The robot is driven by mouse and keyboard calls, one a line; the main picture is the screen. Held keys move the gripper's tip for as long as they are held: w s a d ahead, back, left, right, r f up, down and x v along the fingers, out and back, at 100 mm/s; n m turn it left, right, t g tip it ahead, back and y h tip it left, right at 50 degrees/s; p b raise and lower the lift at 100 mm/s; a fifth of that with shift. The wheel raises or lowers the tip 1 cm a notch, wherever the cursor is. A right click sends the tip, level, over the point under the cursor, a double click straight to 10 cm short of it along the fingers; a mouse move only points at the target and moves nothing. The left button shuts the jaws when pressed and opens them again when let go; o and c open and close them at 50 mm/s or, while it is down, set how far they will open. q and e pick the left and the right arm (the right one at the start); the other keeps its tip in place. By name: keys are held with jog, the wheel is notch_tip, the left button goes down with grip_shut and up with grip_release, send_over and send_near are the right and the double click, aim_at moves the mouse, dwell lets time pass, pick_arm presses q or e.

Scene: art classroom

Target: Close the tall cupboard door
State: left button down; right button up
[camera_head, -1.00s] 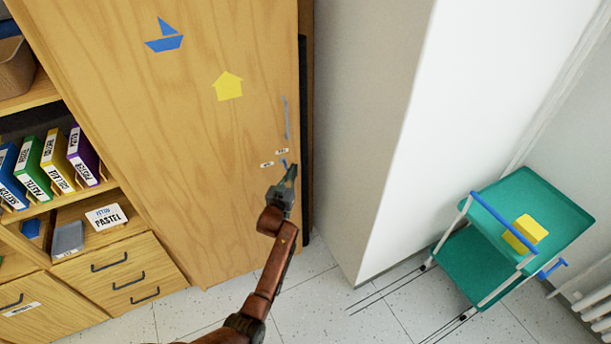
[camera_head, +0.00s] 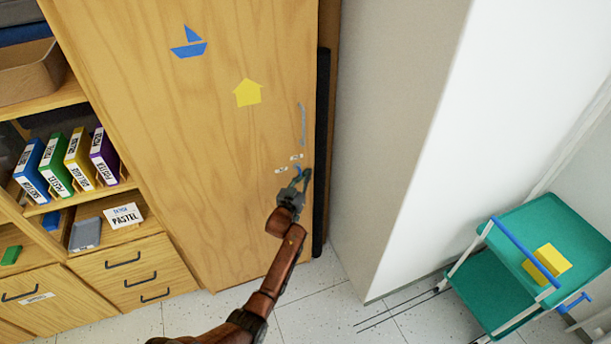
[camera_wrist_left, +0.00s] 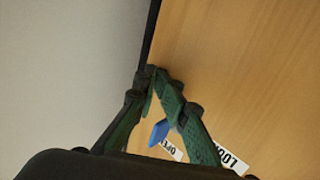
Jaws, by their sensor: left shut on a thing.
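The tall cupboard door (camera_head: 215,130) is a wide wooden panel with a blue boat and a yellow house on it. It stands nearly flush, with a dark strip (camera_head: 322,150) along its right edge. A slim grey-blue handle (camera_head: 302,125) sits near that edge. Below it is a small blue latch (camera_head: 297,171) between two small labels. My left gripper (camera_head: 303,178) is at the latch, its fingers closed together. In the left wrist view the blue latch (camera_wrist_left: 160,133) shows between the fingers, with labels reading OPE and LOCK behind. My right gripper is out of view.
Open shelves with several coloured binders (camera_head: 75,160) and drawers (camera_head: 130,270) stand left of the door. A white wall column (camera_head: 420,140) is close on the right. A green cart (camera_head: 520,310) with a yellow block (camera_head: 546,262) stands at far right. Floor below is clear.

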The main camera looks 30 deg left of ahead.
pick_arm(q)
jog(key=s+d+p, duration=0.3)
jog(key=s+d, duration=0.5)
jog(key=d, duration=0.3)
jog(key=shift+s, duration=0.3)
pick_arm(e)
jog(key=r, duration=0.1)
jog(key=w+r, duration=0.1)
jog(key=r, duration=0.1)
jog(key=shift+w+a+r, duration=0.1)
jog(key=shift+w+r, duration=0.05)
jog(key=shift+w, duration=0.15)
pick_arm(q)
jog(key=shift+d+f, duration=0.1)
jog(key=shift+f, duration=0.05)
